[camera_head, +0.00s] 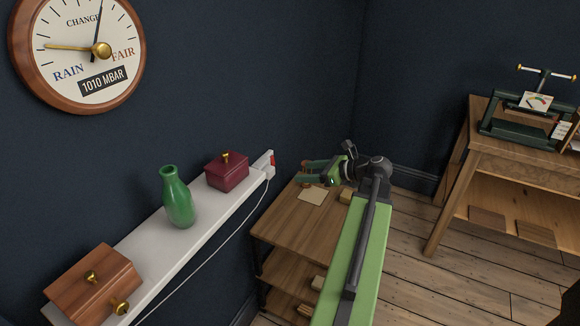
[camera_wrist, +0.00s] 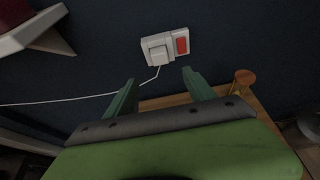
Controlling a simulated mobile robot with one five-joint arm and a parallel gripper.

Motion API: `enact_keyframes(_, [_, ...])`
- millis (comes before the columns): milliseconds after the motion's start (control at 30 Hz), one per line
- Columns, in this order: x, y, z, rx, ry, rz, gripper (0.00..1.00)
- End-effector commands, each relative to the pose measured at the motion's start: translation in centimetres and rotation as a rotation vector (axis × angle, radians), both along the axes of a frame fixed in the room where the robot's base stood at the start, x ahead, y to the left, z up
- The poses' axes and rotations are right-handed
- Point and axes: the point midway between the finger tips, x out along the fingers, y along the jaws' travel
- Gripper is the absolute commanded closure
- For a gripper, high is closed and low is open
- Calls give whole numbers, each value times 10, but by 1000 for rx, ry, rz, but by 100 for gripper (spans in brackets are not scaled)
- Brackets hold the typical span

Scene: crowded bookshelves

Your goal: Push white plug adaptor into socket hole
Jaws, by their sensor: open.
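The white plug adaptor (camera_wrist: 154,52) is a block at the left half of a white wall socket (camera_wrist: 171,39) with a red switch (camera_wrist: 182,45) on its right. A white cable runs down from the adaptor and off to the left. I cannot tell how deep the adaptor sits; the hole behind it is hidden. My gripper (camera_wrist: 160,86) is open and empty, its two green fingers apart, pointing at the wall below and in front of the adaptor. In the head view the adaptor (camera_head: 269,172) is small beside the shelf's far end, and my gripper (camera_head: 307,171) is to its right.
A white wall shelf (camera_head: 150,243) holds a maroon box (camera_head: 227,174), a green vase (camera_head: 177,197) and a wooden box (camera_head: 93,285). A wooden table (camera_head: 287,228) with a paper sheet is below my gripper. A round wooden object (camera_wrist: 243,82) stands right of the fingers.

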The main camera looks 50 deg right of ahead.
Motion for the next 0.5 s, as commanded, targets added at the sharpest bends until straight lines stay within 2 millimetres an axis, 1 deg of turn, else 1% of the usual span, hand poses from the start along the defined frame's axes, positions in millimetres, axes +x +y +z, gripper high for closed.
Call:
enact_keyframes(33, [-10, -2, 8, 0, 0, -2, 37])
enact_keyframes(100, [-20, -5, 11, 0, 0, -2, 37])
enact_keyframes(200, [-29, -7, 13, 0, 0, 0, 37])
enact_keyframes(300, [-32, -8, 14, -1, 0, 1, 37])
enact_keyframes(500, [-32, -8, 13, -1, 0, 1, 37])
